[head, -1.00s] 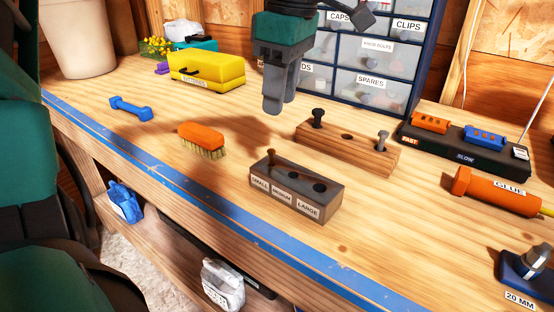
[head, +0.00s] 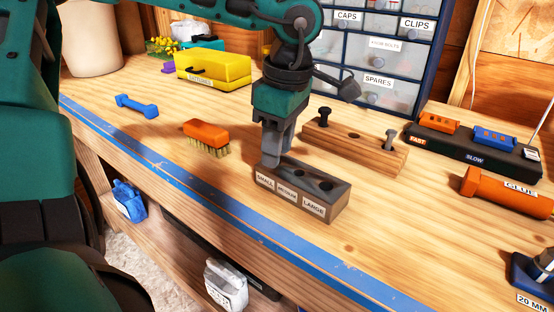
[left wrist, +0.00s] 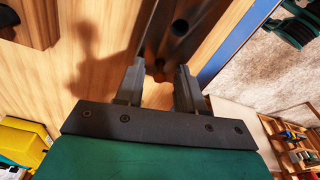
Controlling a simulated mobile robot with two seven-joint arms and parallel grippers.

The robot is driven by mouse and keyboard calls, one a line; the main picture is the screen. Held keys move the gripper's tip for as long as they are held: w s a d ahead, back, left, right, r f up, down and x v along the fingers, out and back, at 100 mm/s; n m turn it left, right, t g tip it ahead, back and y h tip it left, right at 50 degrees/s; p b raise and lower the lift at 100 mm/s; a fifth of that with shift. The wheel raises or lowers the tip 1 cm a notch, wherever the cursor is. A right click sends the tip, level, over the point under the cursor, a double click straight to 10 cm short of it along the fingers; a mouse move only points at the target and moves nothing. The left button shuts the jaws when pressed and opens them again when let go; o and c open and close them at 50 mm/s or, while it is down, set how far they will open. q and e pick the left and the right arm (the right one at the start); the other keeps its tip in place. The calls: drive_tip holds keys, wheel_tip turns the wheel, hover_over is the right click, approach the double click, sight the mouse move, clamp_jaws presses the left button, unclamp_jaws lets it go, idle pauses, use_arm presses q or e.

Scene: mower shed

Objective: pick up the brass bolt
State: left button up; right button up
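The grey block (head: 325,205) labelled SMALL, MEDIUM and LARGE stands on the bench. My left gripper (head: 272,158) points down over its SMALL end and hides the brass bolt in the head view. In the left wrist view the two fingers (left wrist: 158,76) are apart, one on each side of the block's (left wrist: 201,30) end. A small brownish shape between them looks like the brass bolt (left wrist: 158,73), dim and hard to make out. I cannot tell whether the fingers touch it. My right gripper is not in view.
A wooden block (head: 350,149) with two dark bolts stands close behind the grey block. An orange brush (head: 206,133) lies to the left, and an orange glue tube (head: 505,190) to the right. The blue-taped front edge (head: 220,210) runs nearby.

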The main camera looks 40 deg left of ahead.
use_arm(q)
clamp_jaws()
drive_tip(key=shift+r, duration=0.1)
idle(0.3)
